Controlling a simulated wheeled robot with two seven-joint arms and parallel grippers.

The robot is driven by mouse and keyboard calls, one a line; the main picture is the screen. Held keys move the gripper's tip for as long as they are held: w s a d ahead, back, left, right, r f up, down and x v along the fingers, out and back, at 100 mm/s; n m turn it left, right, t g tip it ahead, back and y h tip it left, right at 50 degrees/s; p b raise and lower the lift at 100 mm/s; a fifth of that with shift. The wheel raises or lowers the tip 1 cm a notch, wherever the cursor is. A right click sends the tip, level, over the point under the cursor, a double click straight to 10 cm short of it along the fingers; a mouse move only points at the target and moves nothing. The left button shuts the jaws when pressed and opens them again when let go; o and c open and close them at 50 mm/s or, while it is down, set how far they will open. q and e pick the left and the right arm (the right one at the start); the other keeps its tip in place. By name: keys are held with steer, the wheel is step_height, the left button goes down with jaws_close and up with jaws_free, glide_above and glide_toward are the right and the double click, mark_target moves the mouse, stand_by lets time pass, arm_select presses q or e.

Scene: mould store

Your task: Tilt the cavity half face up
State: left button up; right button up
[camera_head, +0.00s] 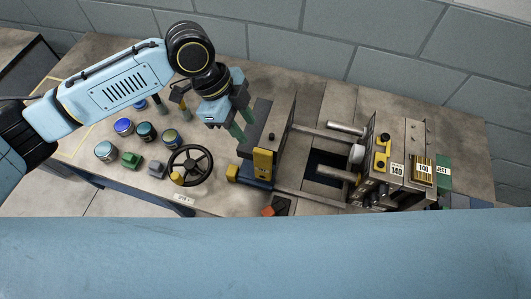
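A dark grey mould block (271,122) with a yellow piece (263,162) on its front stands upright at the middle of the bench. A second, lighter metal block (401,150) with yellow fittings and "140" labels stands at the right. Metal rods run between the two. I cannot tell for sure which is the cavity half. My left gripper (242,124) is just left of the dark block, pointing down, its two teal fingers apart with nothing seen between them. Whether it touches the block is unclear. My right gripper is not in view.
A black handwheel (190,165) stands left of the dark block. A dark opening (326,168) lies between the blocks. A grey block wall (300,40) rises behind the bench.

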mark_target(262, 151)
arm_select(q)
steer(key=x, duration=1.2)
steer(key=shift+s+d+f+p, duration=0.1)
steer(key=shift+d+f+p, duration=0.1)
steer(key=shift+f+p, duration=0.2)
jaws_close()
